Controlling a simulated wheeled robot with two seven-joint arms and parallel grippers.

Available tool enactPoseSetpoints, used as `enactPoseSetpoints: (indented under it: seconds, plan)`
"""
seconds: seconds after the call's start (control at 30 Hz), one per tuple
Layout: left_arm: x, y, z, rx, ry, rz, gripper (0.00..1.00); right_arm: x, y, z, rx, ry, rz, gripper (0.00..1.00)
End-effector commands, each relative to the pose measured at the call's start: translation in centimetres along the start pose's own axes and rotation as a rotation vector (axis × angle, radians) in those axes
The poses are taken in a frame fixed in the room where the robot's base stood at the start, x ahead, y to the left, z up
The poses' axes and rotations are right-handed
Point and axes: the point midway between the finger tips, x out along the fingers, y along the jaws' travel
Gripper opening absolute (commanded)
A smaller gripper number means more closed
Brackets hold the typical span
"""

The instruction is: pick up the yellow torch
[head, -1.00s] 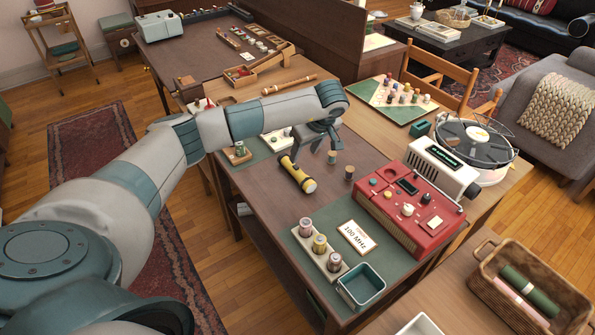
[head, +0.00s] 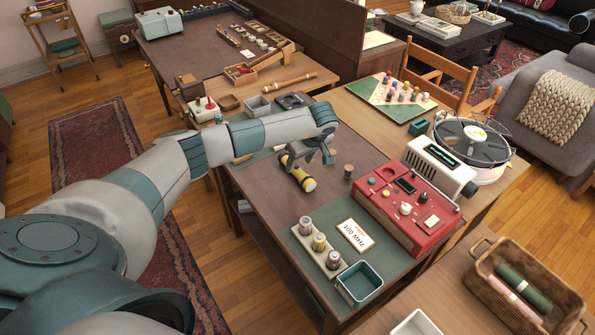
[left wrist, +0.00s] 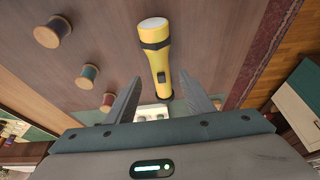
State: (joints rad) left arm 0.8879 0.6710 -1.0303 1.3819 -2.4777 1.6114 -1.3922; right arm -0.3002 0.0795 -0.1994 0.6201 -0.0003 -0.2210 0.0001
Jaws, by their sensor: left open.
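The yellow torch (head: 302,180) with black bands lies on the brown desk (head: 260,190). My left gripper (head: 308,158) is open over its far end and hides part of it. In the left wrist view the torch (left wrist: 154,45) points away from the palm, with its pale round end at the top. Its dark end lies between the open fingers (left wrist: 160,76) in the picture. I see no finger touching it, and I cannot tell how far above the desk the fingertips are. My right gripper is not in view.
A thread spool (head: 348,171) stands right of the torch; the left wrist view shows several spools on its left, including one wooden spool (left wrist: 54,32). A red console (head: 407,205) stands further right. A sign (head: 355,236) and a spool rack (head: 317,246) are nearer. Desk left of the torch is clear.

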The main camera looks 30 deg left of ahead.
Motion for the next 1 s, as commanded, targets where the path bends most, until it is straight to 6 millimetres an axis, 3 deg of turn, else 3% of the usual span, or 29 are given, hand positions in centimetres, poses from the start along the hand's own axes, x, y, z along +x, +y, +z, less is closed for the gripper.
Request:
enactPoseSetpoints:
  seconds: [0.1,0.33,0.83,0.87,1.0]
  plan:
    - [1.2,-0.3,0.3,-0.001,-0.002,-0.003,0.48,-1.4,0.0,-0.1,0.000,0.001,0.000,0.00]
    - [3.5,-0.2,0.3,-0.002,0.000,-0.001,0.48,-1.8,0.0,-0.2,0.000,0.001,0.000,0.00]
    - [3.8,-0.2,0.3,-0.001,0.000,0.001,0.48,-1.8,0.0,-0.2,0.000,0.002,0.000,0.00]
    - [3.8,-0.2,0.3,-0.001,0.000,0.001,0.46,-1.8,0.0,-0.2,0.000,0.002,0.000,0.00]
    - [3.8,-0.2,0.3,-0.001,0.000,0.001,0.12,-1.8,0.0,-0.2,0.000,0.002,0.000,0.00]
